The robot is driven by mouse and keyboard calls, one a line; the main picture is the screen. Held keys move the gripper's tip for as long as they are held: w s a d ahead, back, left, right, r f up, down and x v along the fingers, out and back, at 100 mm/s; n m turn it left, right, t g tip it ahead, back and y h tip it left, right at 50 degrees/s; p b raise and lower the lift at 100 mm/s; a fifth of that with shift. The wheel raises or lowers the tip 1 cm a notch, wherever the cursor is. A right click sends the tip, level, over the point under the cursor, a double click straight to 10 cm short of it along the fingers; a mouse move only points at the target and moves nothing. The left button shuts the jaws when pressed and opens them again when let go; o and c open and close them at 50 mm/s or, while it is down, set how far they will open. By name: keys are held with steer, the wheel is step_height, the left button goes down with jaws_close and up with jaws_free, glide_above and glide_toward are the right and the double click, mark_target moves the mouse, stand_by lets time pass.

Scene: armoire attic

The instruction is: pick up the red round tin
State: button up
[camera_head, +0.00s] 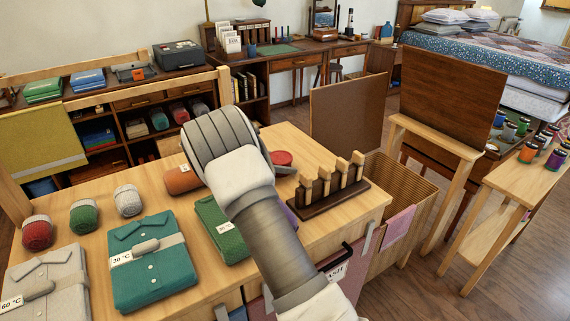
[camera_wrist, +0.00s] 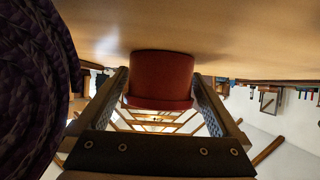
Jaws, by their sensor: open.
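The red round tin (camera_head: 281,158) stands on the light wooden table, partly hidden behind my arm in the head view. In the wrist view, which appears upside down, the tin (camera_wrist: 161,80) is centred ahead between the two fingers. My gripper (camera_wrist: 160,92) is open, with a finger on each side of the tin. I cannot tell whether either finger touches it.
A dark purple coiled thing (camera_wrist: 35,85) is close on the left in the wrist view. A dark rack with wooden pegs (camera_head: 328,190) stands right of the tin.

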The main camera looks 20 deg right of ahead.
steer(key=shift+a, duration=0.1)
steer(key=c, duration=1.1)
